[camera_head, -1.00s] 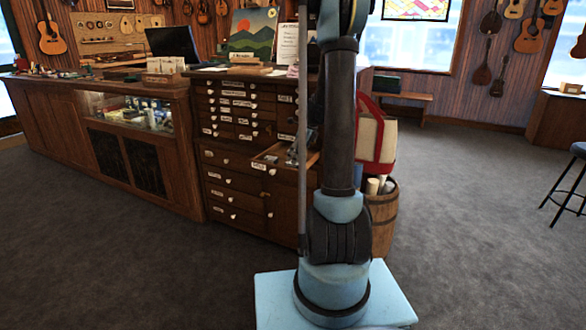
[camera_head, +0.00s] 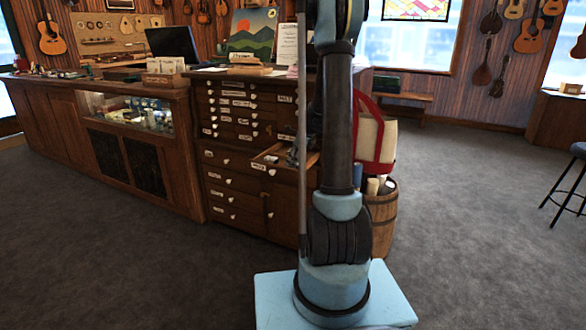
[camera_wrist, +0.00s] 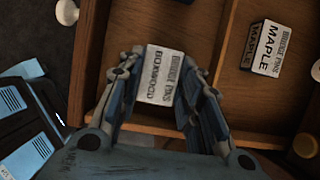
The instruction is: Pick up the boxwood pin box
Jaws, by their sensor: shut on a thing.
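The boxwood pin box (camera_wrist: 160,76) is a small pale box with a dark "BRIDGE PINS BOXWOOD" label, in the middle of the wrist view. My gripper (camera_wrist: 160,88) is shut on it, with one finger on each side. The box is over the open wooden drawer (camera_wrist: 187,35); I cannot tell how far it is above the drawer floor.
A similar white box labelled "BRIDGE PINS MAPLE" (camera_wrist: 267,49) lies in the compartment to the right, past a wooden divider. The drawer cabinet (camera_head: 235,190) has white knobs.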

